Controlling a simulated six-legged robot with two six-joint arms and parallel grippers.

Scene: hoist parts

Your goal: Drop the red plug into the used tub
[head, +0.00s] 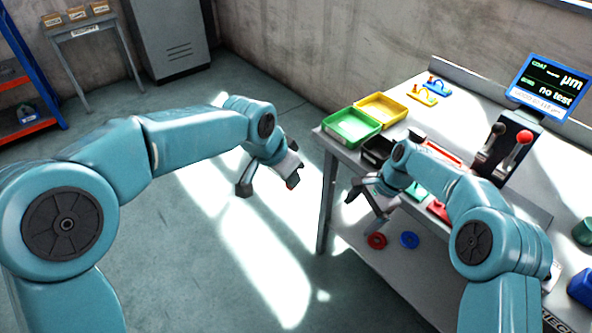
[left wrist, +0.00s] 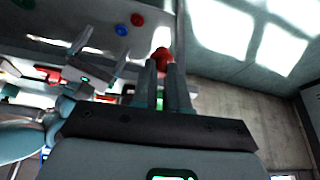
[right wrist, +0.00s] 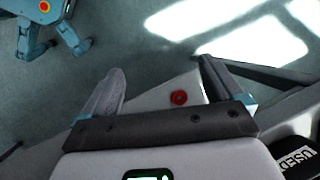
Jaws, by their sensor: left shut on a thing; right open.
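My left gripper (head: 291,182) is shut on the red plug (left wrist: 161,60). A black tub (head: 377,150) stands on the bench, partly hidden by my right arm. The right wrist view shows a black tub with a "USED" label (right wrist: 297,157) at the lower right. My right gripper (head: 364,208) is open and empty near the bench's left edge.
A green tub (head: 352,127) and a yellow tub (head: 381,108) stand at the bench's far left corner. A red ring (head: 376,240) and a blue ring (head: 409,240) lie lower down. A lever box (head: 503,147) and a screen (head: 547,86) stand farther right.

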